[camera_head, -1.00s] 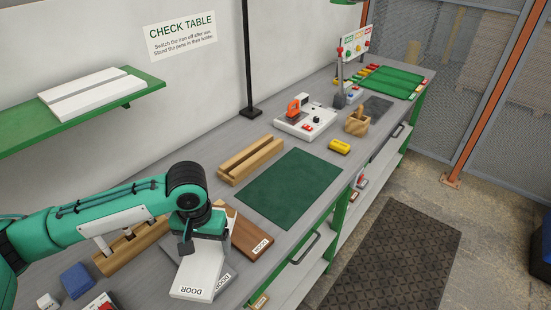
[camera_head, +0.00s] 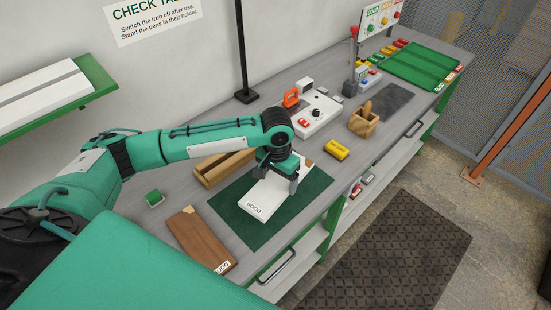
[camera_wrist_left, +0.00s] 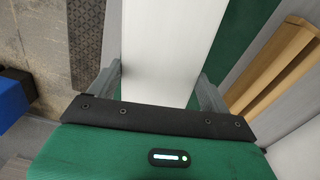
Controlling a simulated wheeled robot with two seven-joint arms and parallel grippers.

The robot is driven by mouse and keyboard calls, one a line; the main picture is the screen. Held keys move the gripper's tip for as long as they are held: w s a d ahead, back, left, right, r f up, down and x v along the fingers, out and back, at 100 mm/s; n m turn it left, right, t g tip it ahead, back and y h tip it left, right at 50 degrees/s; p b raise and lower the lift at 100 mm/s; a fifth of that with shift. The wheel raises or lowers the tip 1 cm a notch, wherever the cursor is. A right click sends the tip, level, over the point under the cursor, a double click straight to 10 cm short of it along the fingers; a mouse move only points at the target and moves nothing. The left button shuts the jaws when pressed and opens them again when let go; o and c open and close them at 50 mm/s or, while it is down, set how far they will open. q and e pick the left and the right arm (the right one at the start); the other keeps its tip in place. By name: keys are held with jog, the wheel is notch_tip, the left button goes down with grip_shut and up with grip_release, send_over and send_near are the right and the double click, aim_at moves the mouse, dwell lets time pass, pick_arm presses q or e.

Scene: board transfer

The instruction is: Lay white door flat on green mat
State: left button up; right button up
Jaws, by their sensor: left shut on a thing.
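The white door (camera_head: 262,199), a flat board with a DOOR label, is at the green mat (camera_head: 236,227), lying flat over its middle. My left gripper (camera_head: 281,178) is shut on the white door near its far end. In the left wrist view the white door (camera_wrist_left: 170,45) runs between the two fingers (camera_wrist_left: 160,85), with the green mat (camera_wrist_left: 235,45) beneath it. I cannot tell whether the door touches the mat. My right gripper is not in view.
A brown door (camera_head: 201,239) lies left of the mat. A wooden slotted rack (camera_head: 222,167) stands behind the mat. A yellow block (camera_head: 337,150), a wooden holder (camera_head: 364,122) and a white iron station (camera_head: 317,113) are to the right.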

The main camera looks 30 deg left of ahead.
aim_at(273, 173)
pick_arm(q)
jog(key=shift+m, duration=0.7)
jog(key=w+a+f+p, duration=0.1)
jog(key=w+a+p, duration=0.1)
jog(key=w, duration=0.1)
jog(key=shift+a+f+p, duration=0.35)
jog(key=shift+a, duration=0.05)
jog(key=shift+w+a+f, duration=0.15)
jog(key=shift+a+f, duration=0.05)
jog(key=shift+f, duration=0.05)
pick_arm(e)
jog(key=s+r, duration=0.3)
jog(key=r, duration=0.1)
pick_arm(q)
jog(key=shift+a+f, duration=0.1)
jog(key=shift+f, duration=0.05)
jog(key=shift+w+f+b, duration=0.15)
jog(key=shift+f+b, duration=0.35)
jog(key=shift+f, duration=0.2)
notch_tip(273, 173, down, 4)
jog(key=b, duration=0.5)
jog(key=shift+a+f+b, duration=0.1)
jog(key=shift+f+b, duration=0.15)
jog(key=shift+b, duration=0.05)
jog(key=shift+f+b, duration=0.3)
jog(key=shift+b, duration=0.15)
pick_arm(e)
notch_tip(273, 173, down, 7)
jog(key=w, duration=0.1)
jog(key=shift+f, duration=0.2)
